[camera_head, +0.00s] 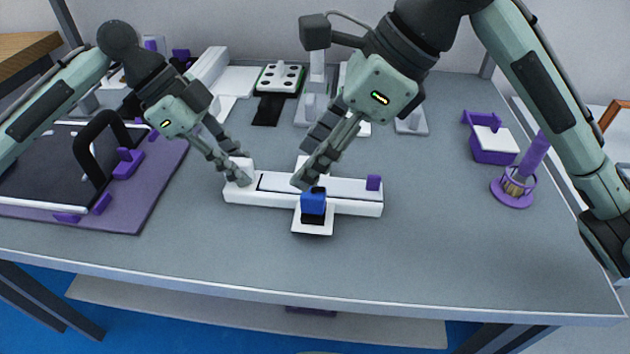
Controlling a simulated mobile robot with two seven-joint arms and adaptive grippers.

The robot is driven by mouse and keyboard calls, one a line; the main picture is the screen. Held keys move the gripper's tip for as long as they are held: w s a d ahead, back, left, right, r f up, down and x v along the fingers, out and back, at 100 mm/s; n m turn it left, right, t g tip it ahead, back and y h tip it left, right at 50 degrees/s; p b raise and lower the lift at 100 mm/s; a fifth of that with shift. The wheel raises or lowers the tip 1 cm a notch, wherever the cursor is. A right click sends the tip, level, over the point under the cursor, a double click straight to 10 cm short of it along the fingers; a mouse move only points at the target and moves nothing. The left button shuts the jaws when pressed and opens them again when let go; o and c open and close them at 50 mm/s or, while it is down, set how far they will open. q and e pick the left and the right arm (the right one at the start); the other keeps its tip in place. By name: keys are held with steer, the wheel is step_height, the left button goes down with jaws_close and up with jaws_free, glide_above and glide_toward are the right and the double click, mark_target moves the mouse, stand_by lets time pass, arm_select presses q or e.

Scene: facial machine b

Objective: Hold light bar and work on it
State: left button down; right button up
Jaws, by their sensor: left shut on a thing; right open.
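My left gripper (240,177) is shut on the white left end of the bar. My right gripper (301,181) is open just above the bar's middle, behind the blue block. Its fingers hide part of the bar, and I cannot tell whether they touch it.
A purple mat (150,200) with a black-handled panel (45,165) lies at the left. A purple holder (491,148) and a purple-handled tool on a round stand (515,190) are at the right. White parts and a tray (279,78) line the back. The table front is clear.

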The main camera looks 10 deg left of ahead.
steer(key=c, duration=0.4)
steer(key=n, duration=0.2)
steer(key=a+r+n, duration=0.1)
steer(key=shift+s+n+h, duration=0.25)
steer(key=shift+n+h, duration=0.05)
steer(key=shift+h, duration=0.1)
steer(key=c, duration=0.5)
steer(key=n, duration=0.2)
steer(key=h, duration=0.1)
steer(key=shift+s+a+r+n+g, duration=0.15)
steer(key=shift+a+r+n+g, duration=0.15)
steer(key=shift+r+n, duration=0.1)
jaws_close()
steer(key=n, duration=0.2)
steer(key=shift+r+n+h, duration=0.3)
steer(key=shift+h, duration=0.1)
steer(key=r+n+h, duration=0.1)
steer(key=n+h, duration=0.1)
steer(key=n, duration=0.3)
steer(key=n+h, duration=0.2)
steer(key=n, duration=0.2)
glide_above(313, 192)
steer(key=shift+f, duration=2.4)
steer(key=shift+f, duration=1.5)
